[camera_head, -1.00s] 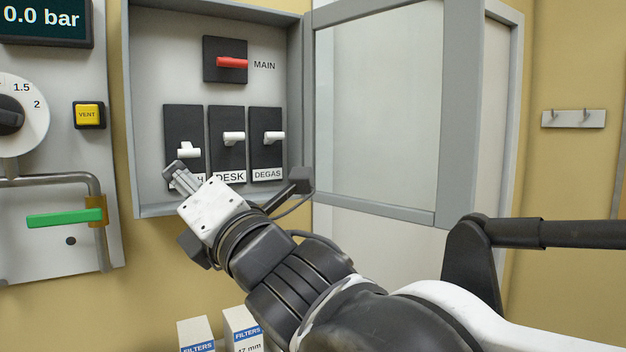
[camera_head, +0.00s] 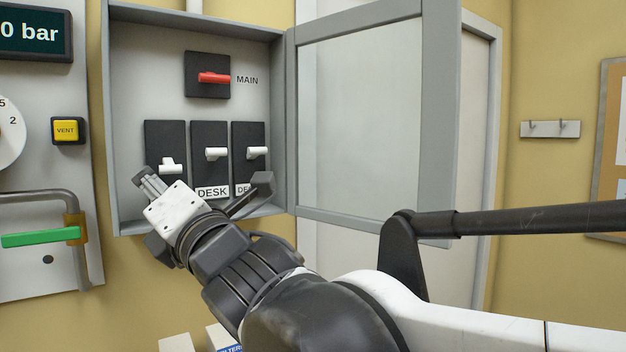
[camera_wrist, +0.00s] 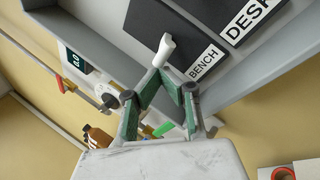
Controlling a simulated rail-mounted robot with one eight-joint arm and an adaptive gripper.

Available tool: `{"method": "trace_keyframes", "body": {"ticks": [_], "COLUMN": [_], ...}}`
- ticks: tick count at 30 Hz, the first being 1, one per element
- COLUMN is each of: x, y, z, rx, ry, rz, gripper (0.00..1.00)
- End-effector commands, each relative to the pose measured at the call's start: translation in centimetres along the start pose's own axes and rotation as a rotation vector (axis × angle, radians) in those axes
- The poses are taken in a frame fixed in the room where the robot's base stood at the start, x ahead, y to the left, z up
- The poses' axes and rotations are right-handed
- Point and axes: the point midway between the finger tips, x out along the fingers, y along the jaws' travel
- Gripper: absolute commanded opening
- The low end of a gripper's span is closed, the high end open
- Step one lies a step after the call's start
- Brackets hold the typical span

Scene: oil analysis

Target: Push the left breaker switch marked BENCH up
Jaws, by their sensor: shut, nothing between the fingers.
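The left breaker (camera_head: 165,136) is a black plate with a white toggle (camera_head: 170,167), set low on it, lower than its neighbours' toggles. In the wrist view the toggle (camera_wrist: 165,48) sticks out above the BENCH label (camera_wrist: 203,63). In the head view my gripper hides that label. My gripper (camera_head: 143,177) is shut and empty, with its tips at the lower left of the toggle. In the wrist view the gripper (camera_wrist: 170,80) tips lie just below the toggle in the picture; I cannot tell whether they touch it.
The DESK breaker (camera_head: 210,138) and DEGAS breaker (camera_head: 249,135) stand to the right, with the red MAIN switch (camera_head: 214,78) above. The open cabinet door (camera_head: 360,120) is at right. A green-handled valve (camera_head: 40,238) and yellow VENT button (camera_head: 67,131) are at left.

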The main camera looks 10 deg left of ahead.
Motion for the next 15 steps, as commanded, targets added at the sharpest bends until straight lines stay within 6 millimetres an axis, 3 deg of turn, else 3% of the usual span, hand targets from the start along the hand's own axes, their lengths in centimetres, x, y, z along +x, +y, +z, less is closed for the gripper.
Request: {"method": "trace_keyframes", "body": {"ticks": [15], "x": [-0.10], "y": [0.36], "z": [0.23], "rx": [0.000], "ry": [0.000], "rz": [0.000], "gripper": [0.00]}}
